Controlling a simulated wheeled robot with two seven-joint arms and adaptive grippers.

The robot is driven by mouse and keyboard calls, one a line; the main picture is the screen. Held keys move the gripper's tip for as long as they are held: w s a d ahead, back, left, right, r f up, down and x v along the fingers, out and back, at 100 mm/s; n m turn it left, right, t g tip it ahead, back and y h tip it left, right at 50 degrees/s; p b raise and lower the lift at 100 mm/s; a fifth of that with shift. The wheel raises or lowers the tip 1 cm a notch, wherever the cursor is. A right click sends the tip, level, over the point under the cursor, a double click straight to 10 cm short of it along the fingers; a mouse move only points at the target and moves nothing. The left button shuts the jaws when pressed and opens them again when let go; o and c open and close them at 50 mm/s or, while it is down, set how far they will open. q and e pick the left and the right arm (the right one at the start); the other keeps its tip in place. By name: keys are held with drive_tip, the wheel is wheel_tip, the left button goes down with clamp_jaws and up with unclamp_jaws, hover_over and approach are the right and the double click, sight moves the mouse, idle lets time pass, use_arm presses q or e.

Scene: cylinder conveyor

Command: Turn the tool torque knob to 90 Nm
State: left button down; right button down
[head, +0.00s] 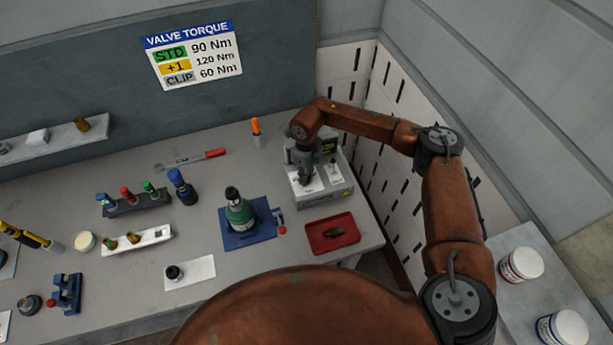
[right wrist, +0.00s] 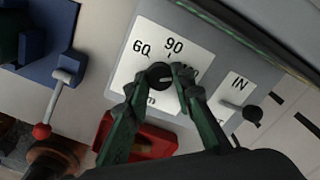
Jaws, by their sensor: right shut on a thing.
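The torque knob (right wrist: 159,74) is a small black knob on a white dial plate (right wrist: 137,72) in the right wrist view. The plate reads 60 and 90, with another number partly hidden behind a finger. My right gripper (right wrist: 157,84) is shut on the knob, one green finger on each side. I cannot tell for sure which number the knob points at. In the head view the grey tool box (head: 322,192) stands at the right back of the bench, with my right gripper (head: 305,176) over its dial. My left gripper is not in view.
A second switch (right wrist: 252,113) marked IN sits beside the dial. A red tray (head: 332,233) with a small brown part lies in front of the box. A green bottle-shaped valve (head: 239,212) stands on a blue base to the left. A sign (head: 192,55) reads STD 90 Nm.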

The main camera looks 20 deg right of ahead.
drive_tip(key=n+b, duration=0.2)
drive_tip(key=n, duration=0.1)
drive_tip(key=shift+f+b, duration=0.25)
drive_tip(key=shift+b, duration=0.15)
drive_tip(key=n+b, duration=0.2)
drive_tip(key=shift+n, duration=0.4)
drive_tip(key=n+b, duration=0.2)
drive_tip(key=n, duration=0.1)
drive_tip(key=shift+r+n+b, duration=0.15)
drive_tip(key=shift+n+b, duration=0.5)
drive_tip(key=shift+n, duration=0.65)
drive_tip(key=c, duration=1.7)
unclamp_jaws()
drive_tip(key=shift+o, duration=0.2)
drive_tip(key=shift+r, duration=0.1)
